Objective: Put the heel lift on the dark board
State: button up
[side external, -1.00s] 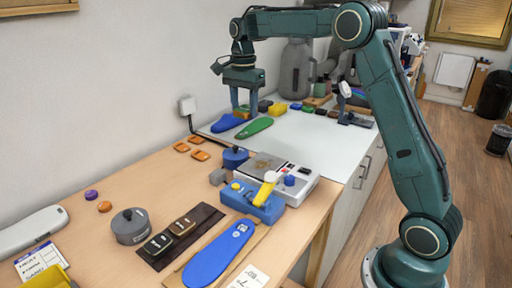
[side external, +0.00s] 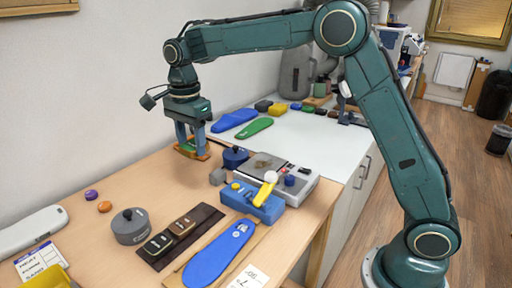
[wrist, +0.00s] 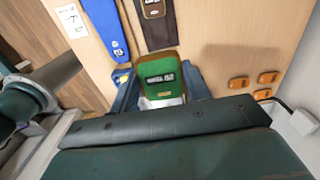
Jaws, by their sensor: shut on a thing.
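The heel lift (wrist: 157,78) is a green piece with a pale label on top and a brown lower edge. My gripper (side external: 192,152) is shut on it, with a blue finger on each side, above the wooden table. The heel lift also shows as a small green patch between the fingers in the side view (side external: 188,147). The dark board (side external: 208,213) lies on the table nearer the camera, with two brown-and-dark pieces on it. Part of the board also shows beyond the heel lift in the wrist view (wrist: 157,42).
A blue insole (side external: 218,254) lies right of the board and a grey round pot (side external: 130,227) left of it. A blue box with a yellow lever (side external: 255,204) and a grey machine (side external: 300,184) stand to the right. Orange pieces (wrist: 268,77) lie near the wall.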

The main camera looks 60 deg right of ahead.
send_over(202, 215)
notch_tip(202, 215, down, 16)
jog(key=shift+w+r, duration=0.1)
jog(key=shift+r, duration=0.05)
dwell(0.4)
jog(key=shift+f, duration=2.15)
jog(key=shift+f, duration=0.1)
jog(key=o, duration=0.9)
jog(key=shift+o, duration=0.2)
notch_tip(202, 215, up, 12)
